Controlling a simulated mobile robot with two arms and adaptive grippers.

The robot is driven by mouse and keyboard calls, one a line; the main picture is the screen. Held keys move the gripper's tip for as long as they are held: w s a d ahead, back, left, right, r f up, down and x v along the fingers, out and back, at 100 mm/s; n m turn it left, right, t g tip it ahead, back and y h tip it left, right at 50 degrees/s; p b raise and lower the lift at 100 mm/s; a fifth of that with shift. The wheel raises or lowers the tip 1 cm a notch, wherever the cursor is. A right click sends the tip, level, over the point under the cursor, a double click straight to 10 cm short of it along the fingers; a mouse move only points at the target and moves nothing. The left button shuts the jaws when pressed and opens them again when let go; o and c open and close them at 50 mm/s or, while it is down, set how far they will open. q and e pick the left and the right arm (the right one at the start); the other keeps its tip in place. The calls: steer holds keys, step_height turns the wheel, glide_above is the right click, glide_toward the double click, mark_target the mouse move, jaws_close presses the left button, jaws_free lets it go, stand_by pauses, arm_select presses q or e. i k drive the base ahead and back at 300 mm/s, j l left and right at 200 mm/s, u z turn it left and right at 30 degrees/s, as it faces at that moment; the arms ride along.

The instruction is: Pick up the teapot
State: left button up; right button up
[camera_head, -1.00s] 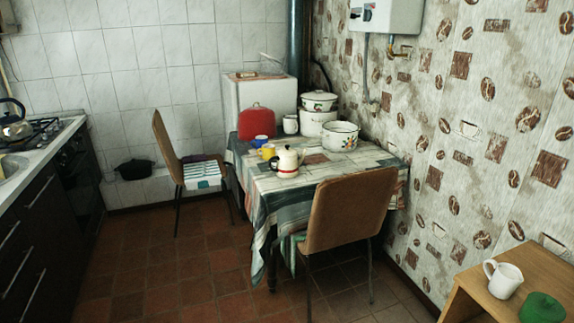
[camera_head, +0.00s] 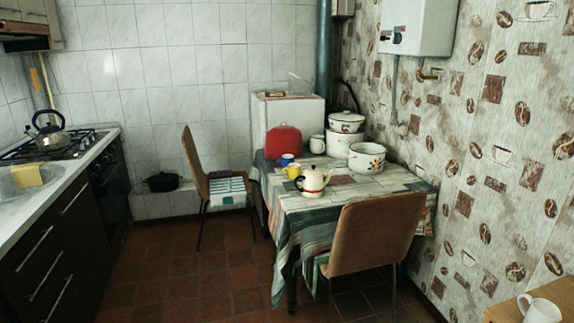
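A white teapot (camera_head: 313,181) with a red band near its base and a dark knob stands upright on the front left part of the cloth-covered table (camera_head: 345,197). A metal kettle (camera_head: 48,132) with a dark handle stands on the stove at the left. Neither of my grippers is in view.
Yellow (camera_head: 292,172) and blue (camera_head: 286,160) cups, a red container (camera_head: 283,141) and white enamel pots (camera_head: 366,157) stand behind the teapot. Brown chairs stand at the table's front (camera_head: 370,236) and left (camera_head: 195,165). The tiled floor (camera_head: 190,270) left of the table is clear.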

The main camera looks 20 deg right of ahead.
mark_target(312, 188)
steer(key=i+j+z, duration=0.5)
steer(key=i+j, duration=0.3)
steer(key=i+j+z, duration=0.25)
steer(key=i+j, duration=0.15)
steer(key=i+j+z, duration=0.25)
steer(key=j, duration=0.4)
steer(key=i, duration=0.1)
